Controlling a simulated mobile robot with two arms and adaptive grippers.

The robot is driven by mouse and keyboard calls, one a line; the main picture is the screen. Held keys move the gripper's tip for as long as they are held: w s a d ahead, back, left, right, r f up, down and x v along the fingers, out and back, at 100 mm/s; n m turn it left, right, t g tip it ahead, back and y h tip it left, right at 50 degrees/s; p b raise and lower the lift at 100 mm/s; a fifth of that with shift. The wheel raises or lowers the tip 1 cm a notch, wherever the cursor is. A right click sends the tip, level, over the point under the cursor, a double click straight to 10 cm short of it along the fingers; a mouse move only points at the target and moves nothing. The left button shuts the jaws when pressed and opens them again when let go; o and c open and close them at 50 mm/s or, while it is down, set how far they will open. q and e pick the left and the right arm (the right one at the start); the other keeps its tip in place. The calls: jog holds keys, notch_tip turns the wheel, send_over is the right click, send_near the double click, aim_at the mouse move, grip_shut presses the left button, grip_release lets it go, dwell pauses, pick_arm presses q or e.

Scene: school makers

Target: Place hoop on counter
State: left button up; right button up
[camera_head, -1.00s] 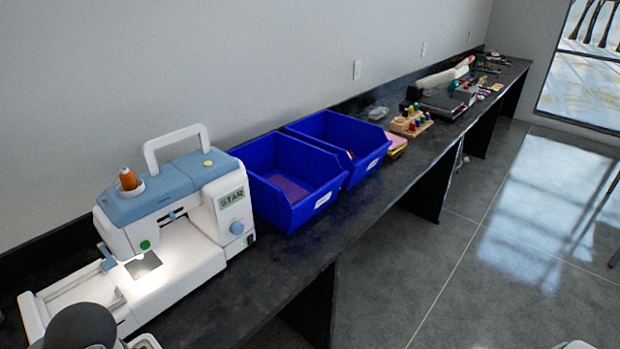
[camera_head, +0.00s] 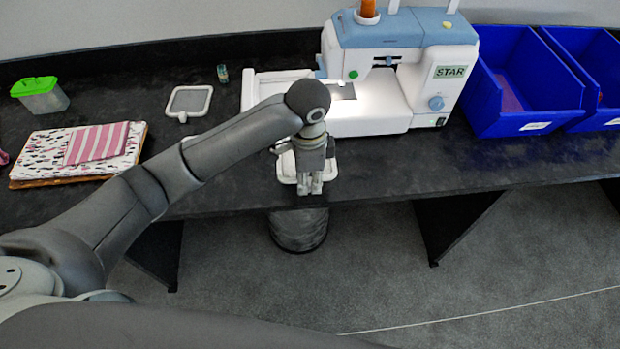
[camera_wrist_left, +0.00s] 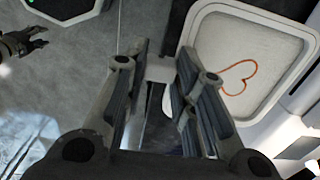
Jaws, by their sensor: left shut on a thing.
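A white, rounded-square embroidery hoop (camera_head: 287,168) is at the counter's front edge in the head view, partly hidden by my left gripper (camera_head: 311,184). In the left wrist view the hoop (camera_wrist_left: 235,65) holds pale cloth with an orange heart outline. My left gripper (camera_wrist_left: 158,95) is shut on the hoop's white tab, with the hoop to the right of the fingers. I cannot tell whether the hoop touches the counter (camera_head: 230,190). A dark gripper (camera_wrist_left: 20,43), apparently my right one, shows at the left of the wrist view; its opening is unclear.
A sewing machine (camera_head: 400,60) stands behind and right of the hoop, with blue bins (camera_head: 520,90) beyond it. Another hooped frame (camera_head: 188,101), a green-lidded box (camera_head: 40,95) and folded cloth (camera_head: 90,150) lie left. Bare counter shows between them. A dark round bin (camera_head: 298,230) stands below.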

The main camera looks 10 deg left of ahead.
pick_arm(q)
jog(key=w+f, duration=0.1)
jog(key=f, duration=0.1)
jog(key=w+f, duration=0.2)
jog(key=w+a+f, duration=0.1)
jog(key=shift+w+f, duration=0.35)
jog(key=shift+f, duration=1.6)
jog(key=shift+f, duration=0.1)
jog(key=o, duration=1)
jog(key=shift+o, duration=0.2)
notch_tip(320, 180, up, 12)
jog(key=shift+r, duration=0.1)
jog(key=shift+s+d, duration=0.1)
